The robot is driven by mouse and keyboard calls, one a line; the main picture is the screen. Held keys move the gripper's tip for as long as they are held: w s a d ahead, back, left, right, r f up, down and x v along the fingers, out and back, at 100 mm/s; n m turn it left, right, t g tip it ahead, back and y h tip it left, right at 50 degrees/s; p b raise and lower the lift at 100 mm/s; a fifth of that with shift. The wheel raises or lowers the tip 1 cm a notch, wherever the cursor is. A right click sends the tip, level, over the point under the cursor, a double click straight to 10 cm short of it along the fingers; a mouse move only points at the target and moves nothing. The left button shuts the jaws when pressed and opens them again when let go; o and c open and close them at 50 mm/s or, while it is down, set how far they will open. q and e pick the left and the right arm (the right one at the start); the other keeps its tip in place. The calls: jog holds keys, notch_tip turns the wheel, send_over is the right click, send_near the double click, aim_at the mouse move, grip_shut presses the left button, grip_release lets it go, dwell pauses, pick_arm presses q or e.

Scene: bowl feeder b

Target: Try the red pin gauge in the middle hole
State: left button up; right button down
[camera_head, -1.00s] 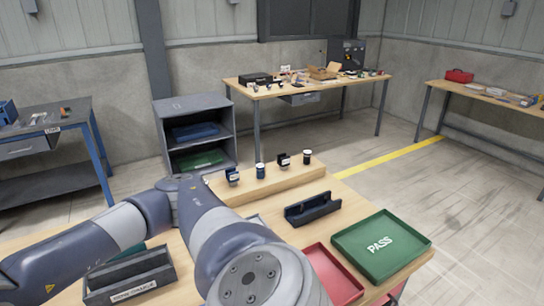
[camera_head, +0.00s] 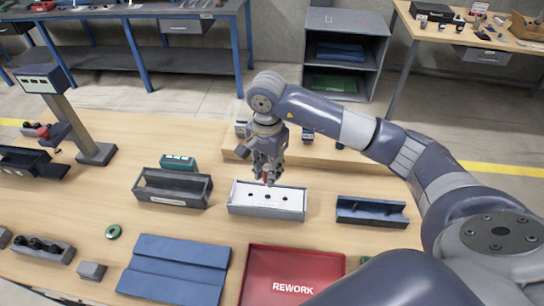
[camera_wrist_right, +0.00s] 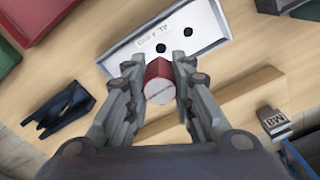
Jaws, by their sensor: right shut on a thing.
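The red pin gauge (camera_wrist_right: 159,81) is gripped between the fingers of my right gripper (camera_wrist_right: 160,88) in the right wrist view, its pale round end facing the camera. In the head view my right gripper (camera_head: 268,172) points down over the grey tray (camera_head: 266,212) that holds a white plate (camera_head: 240,196) with a row of dark holes. The pin's lower end shows near the middle hole (camera_head: 267,197). It appears above the plate; I cannot tell the exact gap. In the wrist view two holes show, and the pin and fingers hide part of the plate. My left gripper is not in view.
An empty grey holder (camera_head: 173,198) stands left of the plate, a dark blue cradle (camera_head: 371,213) right. In front lie a blue mat (camera_head: 175,270) and the red REWORK tray (camera_head: 290,256). A wooden riser (camera_head: 235,156) is behind. A green ring (camera_head: 113,232) lies at left.

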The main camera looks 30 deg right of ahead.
jog(key=shift+w+a, duration=0.15)
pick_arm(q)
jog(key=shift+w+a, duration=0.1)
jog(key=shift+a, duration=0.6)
pick_arm(e)
jog(key=shift+f, duration=0.1)
jog(key=shift+d+f+b, duration=0.1)
jog(key=shift+d+b, duration=0.1)
jog(key=shift+b, duration=0.35)
notch_tip(320, 180, down, 4)
jog(key=b, duration=0.4)
jog(key=shift+f, duration=0.2)
jog(key=shift+f+b, duration=0.35)
jog(key=shift+b, duration=0.15)
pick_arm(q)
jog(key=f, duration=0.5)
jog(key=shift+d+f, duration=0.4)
pick_arm(e)
jog(key=shift+a, duration=0.1)
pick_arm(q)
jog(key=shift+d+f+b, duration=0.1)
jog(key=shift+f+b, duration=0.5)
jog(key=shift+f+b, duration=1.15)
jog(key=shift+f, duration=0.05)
pick_arm(e)
jog(key=shift+f, duration=1.2)
